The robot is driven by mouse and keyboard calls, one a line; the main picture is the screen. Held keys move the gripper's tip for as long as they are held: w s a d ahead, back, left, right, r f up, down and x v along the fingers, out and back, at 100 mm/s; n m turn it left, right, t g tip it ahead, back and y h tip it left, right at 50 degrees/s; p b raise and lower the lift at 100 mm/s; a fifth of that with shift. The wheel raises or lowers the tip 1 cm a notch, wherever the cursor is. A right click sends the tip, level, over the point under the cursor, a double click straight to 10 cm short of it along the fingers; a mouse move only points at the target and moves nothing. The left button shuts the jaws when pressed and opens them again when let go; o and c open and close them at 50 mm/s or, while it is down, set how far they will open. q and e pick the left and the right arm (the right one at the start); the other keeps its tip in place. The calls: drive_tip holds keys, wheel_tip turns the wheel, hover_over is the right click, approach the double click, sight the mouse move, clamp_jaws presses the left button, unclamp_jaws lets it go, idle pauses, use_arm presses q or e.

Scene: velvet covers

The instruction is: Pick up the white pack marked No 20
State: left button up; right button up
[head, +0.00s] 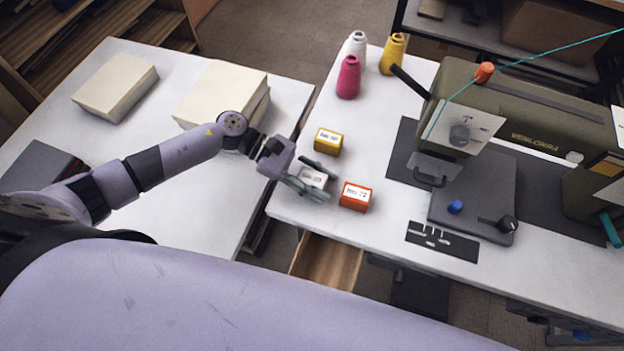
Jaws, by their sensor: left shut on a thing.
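The white pack (313,178) sits near the left front corner of the sewing table (300,221), between the yellow pack and the orange pack. My left gripper (314,182) reaches in from the left and is shut on the white pack, with a finger on either side of it. The fingers hide part of the pack, and its marking is too small to read. I cannot tell whether the pack still touches the table. My right gripper is not in view.
A yellow pack (328,142) stands just behind and an orange pack (356,196) just right of the gripper. Thread cones, including a magenta one (348,77), stand at the back. A green sewing machine (520,110) fills the right. An open drawer (326,262) juts out below.

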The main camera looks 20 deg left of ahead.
use_arm(q)
drive_tip(key=c, duration=0.3)
drive_tip(key=shift+r, duration=0.15)
